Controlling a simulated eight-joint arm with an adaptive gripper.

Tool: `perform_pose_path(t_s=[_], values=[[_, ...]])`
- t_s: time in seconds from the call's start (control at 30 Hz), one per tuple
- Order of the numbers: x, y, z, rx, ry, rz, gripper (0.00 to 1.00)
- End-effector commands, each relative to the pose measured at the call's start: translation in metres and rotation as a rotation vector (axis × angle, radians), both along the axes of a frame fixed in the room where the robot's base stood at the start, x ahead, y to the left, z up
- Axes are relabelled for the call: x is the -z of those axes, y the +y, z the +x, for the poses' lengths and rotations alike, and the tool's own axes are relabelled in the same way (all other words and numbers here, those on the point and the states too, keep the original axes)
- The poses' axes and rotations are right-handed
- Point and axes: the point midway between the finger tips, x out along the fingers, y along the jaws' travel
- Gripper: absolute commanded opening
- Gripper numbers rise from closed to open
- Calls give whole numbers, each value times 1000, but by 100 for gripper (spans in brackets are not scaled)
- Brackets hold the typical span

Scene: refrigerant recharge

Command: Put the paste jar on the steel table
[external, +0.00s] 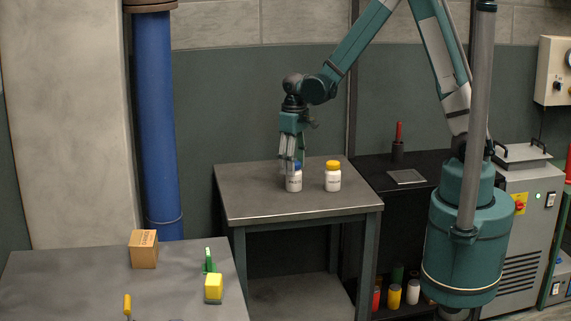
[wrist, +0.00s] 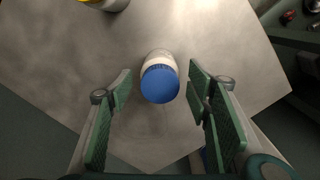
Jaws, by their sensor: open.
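A white jar with a blue lid (external: 294,183) stands upright on the steel table (external: 245,208). A second white jar with a yellow lid (external: 333,177) stands to its right. I cannot read the labels, so I cannot tell which one is the paste jar. My gripper (external: 293,165) points down at the blue-lidded jar. In the wrist view the open fingers of my gripper (wrist: 160,95) stand on either side of the blue lid (wrist: 160,84), with gaps on both sides. The yellow-lidded jar (wrist: 103,4) is cut off at the top edge there.
A grey table (external: 70,285) at the lower left holds a cardboard box (external: 143,249), a yellow block (external: 213,288) and a green item (external: 208,262). A black shelf (external: 430,163) with a red-handled tool stands right of the steel table. The steel table's front is clear.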

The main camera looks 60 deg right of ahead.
Motion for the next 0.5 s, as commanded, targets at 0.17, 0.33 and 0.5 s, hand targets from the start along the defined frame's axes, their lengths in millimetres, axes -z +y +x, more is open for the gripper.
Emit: perform_pose_path(t_s=[0.17, 0.33, 0.5], values=[[-25, 0, 0, 0, 0, 0, 50], [-45, 0, 0, 0, 0, 0, 50], [-59, 0, 0, 0, 0, 0, 50]])
